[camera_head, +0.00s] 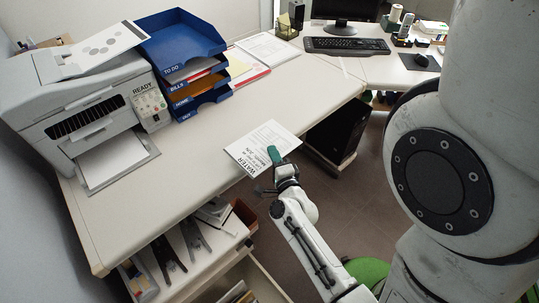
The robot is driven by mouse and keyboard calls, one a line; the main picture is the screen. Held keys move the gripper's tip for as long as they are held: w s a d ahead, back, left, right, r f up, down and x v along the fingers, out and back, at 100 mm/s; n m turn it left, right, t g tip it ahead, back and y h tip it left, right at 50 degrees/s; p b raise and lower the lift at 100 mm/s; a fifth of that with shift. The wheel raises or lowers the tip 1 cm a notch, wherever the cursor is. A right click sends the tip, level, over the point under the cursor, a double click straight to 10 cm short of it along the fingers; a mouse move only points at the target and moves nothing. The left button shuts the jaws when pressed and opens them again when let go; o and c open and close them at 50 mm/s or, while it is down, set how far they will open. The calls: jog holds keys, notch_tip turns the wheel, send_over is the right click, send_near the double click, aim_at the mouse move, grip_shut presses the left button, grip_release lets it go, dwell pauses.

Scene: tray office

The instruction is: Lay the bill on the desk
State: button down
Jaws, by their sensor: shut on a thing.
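The bill is a white sheet (258,143) with "WATER" in large print and smaller lines of text. My gripper (274,156) is shut on the bill at its near right edge, with a green fingertip showing on the sheet. The bill shows at the front edge of the white desk (200,155), partly over the desktop in the picture. I cannot tell whether it touches the desk or is held just above it.
A printer (85,108) and a blue letter tray stack (183,50) stand at the left back. Papers (268,48) lie behind. A keyboard (346,46) and monitor are at the far right. An open drawer (240,275) is below. The desk's middle is clear.

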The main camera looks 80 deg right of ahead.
aim_at(264, 154)
jog(key=shift+w+d+f+b, duration=0.6)
jog(key=shift+w+d+f, duration=0.05)
jog(key=shift+w+f, duration=0.25)
jog(key=shift+w+d+f+b, duration=0.55)
jog(key=shift+w+d+f, duration=0.05)
jog(key=shift+w+f, duration=0.25)
jog(key=shift+a+f+b, duration=0.15)
jog(key=shift+f+b, duration=0.55)
jog(key=shift+f, duration=0.3)
jog(key=shift+s, duration=0.1)
jog(key=c, duration=1.2)
grip_release()
jog(key=shift+s+a+f, duration=0.15)
jog(key=shift+f, duration=0.05)
jog(key=o, duration=0.4)
jog(key=shift+s+a, duration=0.45)
jog(key=shift+a, duration=0.15)
jog(key=o, duration=0.3)
jog(key=shift+v, duration=0.95)
jog(key=shift+r+v, duration=0.15)
jog(key=shift+v, duration=0.6)
jog(key=shift+r+v, duration=0.15)
jog(key=shift+v, duration=0.55)
jog(key=shift+w, duration=0.15)
